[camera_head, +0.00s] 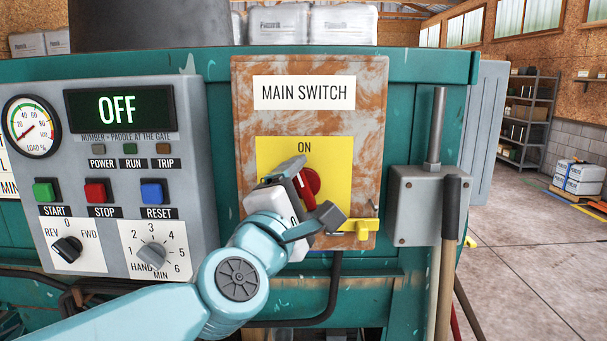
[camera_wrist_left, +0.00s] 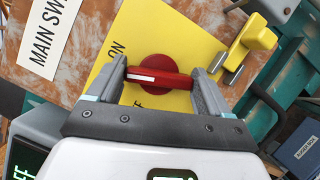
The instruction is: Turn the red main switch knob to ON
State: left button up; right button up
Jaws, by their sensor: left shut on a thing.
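The red main switch knob (camera_head: 313,181) sits on a yellow plate (camera_head: 337,152) under the word ON, below the MAIN SWITCH label (camera_head: 304,92). My left gripper (camera_head: 309,191) is at the knob, one finger above left and one below right. In the left wrist view, the red handle (camera_wrist_left: 158,77) lies between my left gripper's fingers (camera_wrist_left: 160,80), which are shut on its two ends. The white mark on the handle points up and somewhat left of ON on the plate. The fingers hide part of the plate and its lettering. My right gripper is not in view.
A yellow latch (camera_head: 362,228) sticks out at the plate's lower right. A grey box with a rod (camera_head: 418,205) and an upright handle (camera_head: 449,215) stand to the right. The control panel (camera_head: 120,175) at left has a display reading OFF (camera_head: 118,109).

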pick_arm(q)
jog(key=m+p, duration=0.1)
jog(key=p, duration=0.1)
jog(key=m+g+p, duration=0.1)
jog(key=shift+r+m+p, duration=0.3)
jog(key=shift+m+p, duration=0.05)
jog(key=shift+m, duration=0.05)
jog(key=shift+f+m+g+p, duration=0.15)
jog(key=shift+m+g+p, duration=0.15)
jog(key=shift+m+p, duration=0.5)
jog(key=o, duration=1)
jog(key=shift+w+f, duration=0.1)
jog(key=shift+c, duration=0.2)
